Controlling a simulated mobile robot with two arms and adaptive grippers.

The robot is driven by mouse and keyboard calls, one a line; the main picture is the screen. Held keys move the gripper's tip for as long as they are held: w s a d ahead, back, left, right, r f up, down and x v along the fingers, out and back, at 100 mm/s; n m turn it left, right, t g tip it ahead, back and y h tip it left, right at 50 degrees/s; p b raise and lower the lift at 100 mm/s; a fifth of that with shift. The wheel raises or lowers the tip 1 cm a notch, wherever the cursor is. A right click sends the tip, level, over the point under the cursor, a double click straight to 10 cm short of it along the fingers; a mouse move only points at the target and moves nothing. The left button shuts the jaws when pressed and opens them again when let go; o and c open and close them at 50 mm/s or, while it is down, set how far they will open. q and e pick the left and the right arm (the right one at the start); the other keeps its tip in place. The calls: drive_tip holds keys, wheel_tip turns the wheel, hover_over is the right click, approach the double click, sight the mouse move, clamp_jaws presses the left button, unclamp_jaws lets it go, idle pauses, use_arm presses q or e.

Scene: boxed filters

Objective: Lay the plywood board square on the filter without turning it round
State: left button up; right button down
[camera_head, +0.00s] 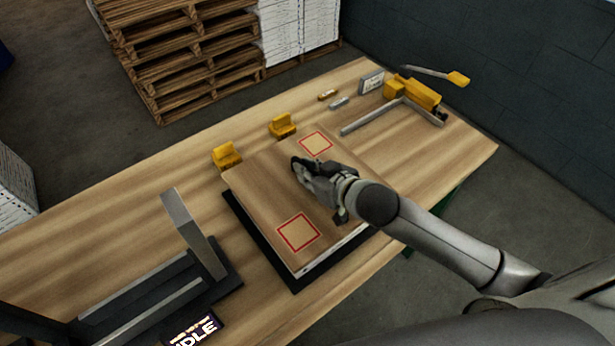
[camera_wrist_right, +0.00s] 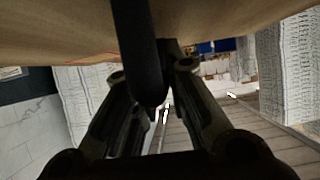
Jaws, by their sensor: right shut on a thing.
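The plywood board (camera_head: 262,185) lies over the filter, with two red-outlined squares on its top face. The filter (camera_head: 335,258) shows only as a thin pale edge under the board's front side; the rest is hidden. A black base (camera_head: 243,222) shows along the left and front. My right gripper (camera_head: 306,172) is over the board's middle, shut on it, seemingly by a dark upright part. In the right wrist view the board (camera_wrist_right: 60,30) fills the top, and the dark part (camera_wrist_right: 137,45) runs between the fingers. My left gripper is not in view.
Two yellow blocks (camera_head: 227,156) (camera_head: 282,125) stand along the board's far side. A yellow tool with a lever (camera_head: 415,95) and a metal bar (camera_head: 372,117) lie at the back right. A dark metal frame (camera_head: 185,250) and an IDLE display (camera_head: 192,329) are at the front left.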

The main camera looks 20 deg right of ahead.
drive_tip(key=shift+w+f+b, duration=0.15)
drive_tip(key=shift+f+b, duration=0.25)
drive_tip(key=shift+f, duration=0.4)
drive_tip(key=shift+d+f+b, duration=0.1)
drive_tip(key=shift+f+b, duration=0.35)
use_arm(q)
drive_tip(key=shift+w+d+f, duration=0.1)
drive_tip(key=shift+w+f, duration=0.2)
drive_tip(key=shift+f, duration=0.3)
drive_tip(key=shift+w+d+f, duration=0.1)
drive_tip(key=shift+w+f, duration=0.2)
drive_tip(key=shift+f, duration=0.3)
use_arm(e)
drive_tip(key=shift+r, duration=0.15)
drive_tip(key=c, duration=1.5)
unclamp_jaws()
drive_tip(key=shift+f, duration=0.3)
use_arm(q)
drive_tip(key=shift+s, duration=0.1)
use_arm(e)
drive_tip(key=shift+o, duration=0.2)
drive_tip(key=shift+r, duration=0.1)
